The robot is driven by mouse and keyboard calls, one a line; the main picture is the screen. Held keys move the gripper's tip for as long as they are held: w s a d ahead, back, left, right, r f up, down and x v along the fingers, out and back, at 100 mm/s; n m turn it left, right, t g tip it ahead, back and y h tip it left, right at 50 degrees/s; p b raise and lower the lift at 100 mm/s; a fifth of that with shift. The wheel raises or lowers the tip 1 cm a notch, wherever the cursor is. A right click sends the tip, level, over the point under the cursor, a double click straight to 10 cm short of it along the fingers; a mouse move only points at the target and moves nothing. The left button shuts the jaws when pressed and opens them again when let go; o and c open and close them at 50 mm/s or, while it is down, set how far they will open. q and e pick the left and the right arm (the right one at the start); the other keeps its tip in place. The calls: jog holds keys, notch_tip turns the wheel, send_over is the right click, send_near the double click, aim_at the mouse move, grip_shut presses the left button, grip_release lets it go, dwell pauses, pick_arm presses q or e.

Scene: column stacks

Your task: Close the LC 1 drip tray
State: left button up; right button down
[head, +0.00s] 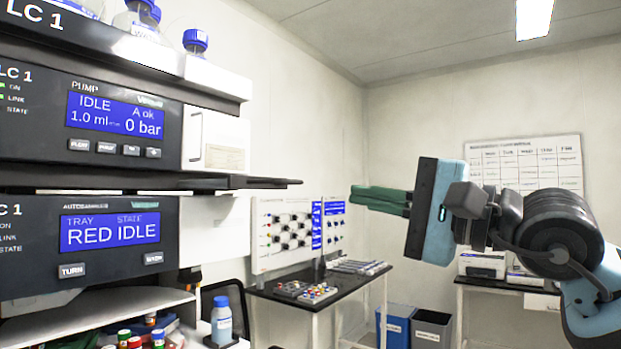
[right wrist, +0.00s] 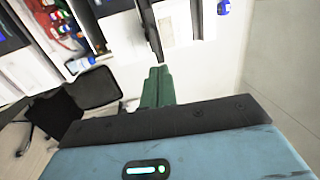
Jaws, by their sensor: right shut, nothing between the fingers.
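The LC 1 drip tray (head: 262,183) is a thin dark slab between the pump module and the autosampler module in the head view. It sticks out to the right past the module fronts. In the right wrist view a thin dark strip just beyond the fingertips looks like the same tray (right wrist: 150,30). My right gripper (head: 354,195) has green fingers pressed together with nothing between them. It points left toward the tray's protruding end, with a gap visible between them in the head view. My left gripper is not in view.
The LC 1 pump module (head: 90,120) is above the tray and the autosampler (head: 90,240) below. Bottles with blue caps (head: 195,40) stand on top. A side bench (head: 335,280) holds vial racks, and blue and dark bins (head: 395,325) stand beyond. Open air surrounds my right gripper.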

aim_at(293, 183)
jog(key=p+x, duration=0.1)
jog(key=x, duration=0.8)
jog(key=shift+s+r, duration=0.1)
jog(key=shift+r, duration=0.05)
jog(key=shift+w+a, duration=0.2)
jog(key=shift+a, duration=0.05)
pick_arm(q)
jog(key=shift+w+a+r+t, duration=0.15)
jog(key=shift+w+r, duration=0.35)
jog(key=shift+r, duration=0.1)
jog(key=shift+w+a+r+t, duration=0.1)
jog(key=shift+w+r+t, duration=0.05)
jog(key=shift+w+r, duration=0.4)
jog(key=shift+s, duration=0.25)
pick_arm(e)
jog(key=shift+w, duration=0.1)
